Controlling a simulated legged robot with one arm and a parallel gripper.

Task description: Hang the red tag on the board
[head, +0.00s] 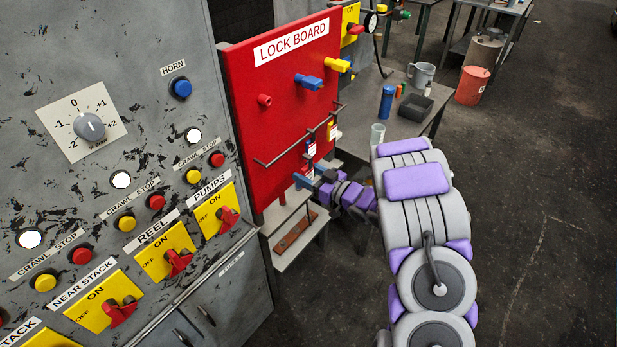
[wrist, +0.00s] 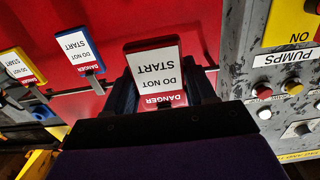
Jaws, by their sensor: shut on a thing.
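My gripper (wrist: 167,84) is shut on a red tag (wrist: 156,70) with a white face reading DANGER DO NOT START, upside down in the wrist view. The tag is in front of the red lock board (head: 285,110); whether it touches the board's rail (head: 285,147) cannot be told. In the head view my gripper (head: 308,181) is at the board's lower right, and the held tag is hard to make out there. A blue tag (wrist: 78,45) and a yellow tag (wrist: 20,66) are beside it along the rail.
Padlocks, blue (head: 308,81) and yellow (head: 338,65), and a red peg (head: 264,100) are on the board above the rail. A grey control panel (head: 100,120) stands left. A side table (head: 400,125) with cups and a blue bottle (head: 387,102) is behind. Open floor lies right.

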